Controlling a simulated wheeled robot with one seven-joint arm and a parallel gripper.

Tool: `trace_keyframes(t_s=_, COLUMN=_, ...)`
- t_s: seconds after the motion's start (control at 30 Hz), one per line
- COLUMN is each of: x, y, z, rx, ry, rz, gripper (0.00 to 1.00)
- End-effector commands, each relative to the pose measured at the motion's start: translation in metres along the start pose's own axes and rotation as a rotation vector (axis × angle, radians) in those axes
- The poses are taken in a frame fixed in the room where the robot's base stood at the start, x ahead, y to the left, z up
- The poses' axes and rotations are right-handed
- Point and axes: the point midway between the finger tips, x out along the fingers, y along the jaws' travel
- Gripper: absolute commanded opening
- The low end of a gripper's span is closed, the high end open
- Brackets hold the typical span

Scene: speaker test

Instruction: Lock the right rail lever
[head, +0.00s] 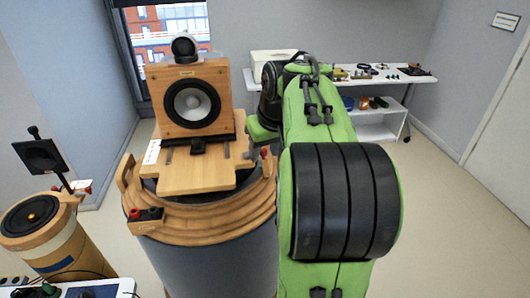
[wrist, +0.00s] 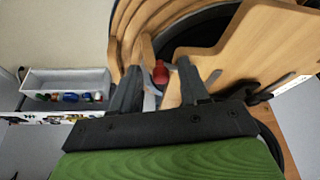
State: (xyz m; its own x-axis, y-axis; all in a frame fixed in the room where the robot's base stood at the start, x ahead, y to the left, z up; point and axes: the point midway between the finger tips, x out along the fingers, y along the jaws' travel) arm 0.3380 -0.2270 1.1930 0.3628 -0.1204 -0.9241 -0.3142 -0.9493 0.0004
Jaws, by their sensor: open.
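The right rail lever appears as a red knob (wrist: 160,73) at the edge of the wooden platform in the wrist view. It also shows as a small red tip (head: 265,152) just left of my green arm in the head view. My gripper (wrist: 158,65) is open, with one dark finger on each side of the red knob in the picture. I cannot tell whether the fingers touch it. The lever's base is partly hidden. A wooden speaker (head: 189,98) stands upright on the sliding wooden board (head: 195,172) above the round stand (head: 205,225).
A smaller round drum (head: 45,240) with a black panel stands at left. A white shelf (head: 375,120) with small items is behind my arm. The floor at right is clear.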

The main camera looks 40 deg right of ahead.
Motion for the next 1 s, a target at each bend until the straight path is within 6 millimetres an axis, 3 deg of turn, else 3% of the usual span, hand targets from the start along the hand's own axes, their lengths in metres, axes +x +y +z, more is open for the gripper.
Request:
trace_keyframes(t_s=0.13, x=-0.0009, y=-0.0002, z=-0.0004, rx=0.000, ry=0.000, rz=0.000, gripper=0.45)
trace_keyframes(t_s=0.43, x=-0.0011, y=-0.0001, z=-0.0003, rx=0.000, ry=0.000, rz=0.000, gripper=0.00)
trace_keyframes(t_s=0.77, x=-0.0012, y=-0.0014, z=0.0006, rx=0.024, ry=0.001, rz=0.009, gripper=0.00)
trace_keyframes(t_s=1.0, x=-0.0022, y=-0.0067, z=0.0041, rx=0.134, ry=0.002, rz=0.055, gripper=0.00)
